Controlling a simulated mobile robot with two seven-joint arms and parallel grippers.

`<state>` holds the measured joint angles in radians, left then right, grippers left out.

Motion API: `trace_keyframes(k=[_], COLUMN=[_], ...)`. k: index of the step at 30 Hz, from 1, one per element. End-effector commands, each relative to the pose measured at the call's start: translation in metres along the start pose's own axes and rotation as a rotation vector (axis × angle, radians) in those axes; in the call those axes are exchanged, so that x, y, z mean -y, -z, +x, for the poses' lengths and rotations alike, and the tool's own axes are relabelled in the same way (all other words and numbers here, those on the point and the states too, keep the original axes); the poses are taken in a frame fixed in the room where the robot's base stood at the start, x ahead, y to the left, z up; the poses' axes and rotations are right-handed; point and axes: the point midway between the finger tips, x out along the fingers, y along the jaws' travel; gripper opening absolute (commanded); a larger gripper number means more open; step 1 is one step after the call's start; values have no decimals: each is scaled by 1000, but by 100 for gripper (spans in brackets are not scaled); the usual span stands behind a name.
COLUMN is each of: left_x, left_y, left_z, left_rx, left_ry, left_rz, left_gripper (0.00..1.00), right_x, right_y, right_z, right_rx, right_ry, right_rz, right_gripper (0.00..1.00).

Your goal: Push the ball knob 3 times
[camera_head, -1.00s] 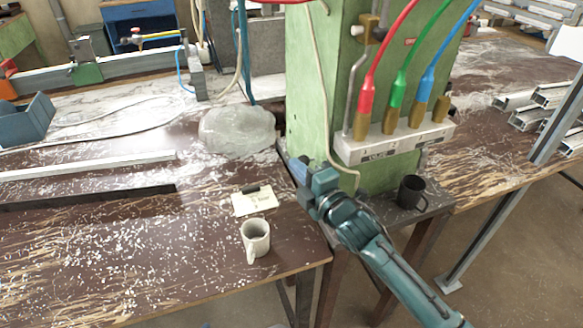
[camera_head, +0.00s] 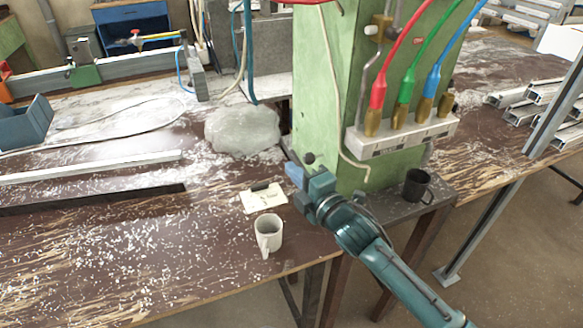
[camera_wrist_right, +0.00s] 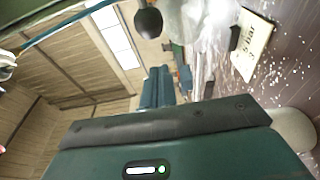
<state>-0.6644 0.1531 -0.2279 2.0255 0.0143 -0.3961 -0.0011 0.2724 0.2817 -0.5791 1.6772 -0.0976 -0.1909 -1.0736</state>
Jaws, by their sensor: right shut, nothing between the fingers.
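The ball knob (camera_head: 310,158) is a small dark ball at the lower left edge of the green machine column (camera_head: 325,110), just beyond my right gripper. In the right wrist view the knob (camera_wrist_right: 148,21) shows near the top as a black ball on a short metal stem. My right gripper (camera_head: 290,169) is shut and empty, its tip at the left of the knob and slightly nearer to me in the head view. A gap shows between them in the wrist view; contact is not visible. My left gripper is out of view.
A white mug (camera_head: 268,232) and a paper note (camera_head: 263,199) with a black clip are on the bench left of my right arm. A black mug (camera_head: 416,184) stands right of it. Red, green and blue hoses enter a white block (camera_head: 400,140) above.

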Motion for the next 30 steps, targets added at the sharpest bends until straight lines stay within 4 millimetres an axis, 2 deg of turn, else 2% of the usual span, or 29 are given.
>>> trace_keyframes(k=[1, 6, 12, 17, 30], left_x=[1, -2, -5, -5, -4], left_y=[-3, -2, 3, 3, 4], left_z=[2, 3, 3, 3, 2], left_rx=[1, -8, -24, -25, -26], left_ry=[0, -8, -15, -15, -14], left_rz=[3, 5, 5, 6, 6], left_gripper=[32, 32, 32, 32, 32], right_x=[4, 3, 2, 1, 1], right_y=[-1, 1, 2, 2, 2], right_z=[-15, -50, -74, -80, -79], right_rx=[1, -1, -1, -2, -2], right_ry=[4, 3, 2, 1, 0], right_rz=[0, 0, 2, 2, 2], right_gripper=[0, 0, 0, 0, 0])
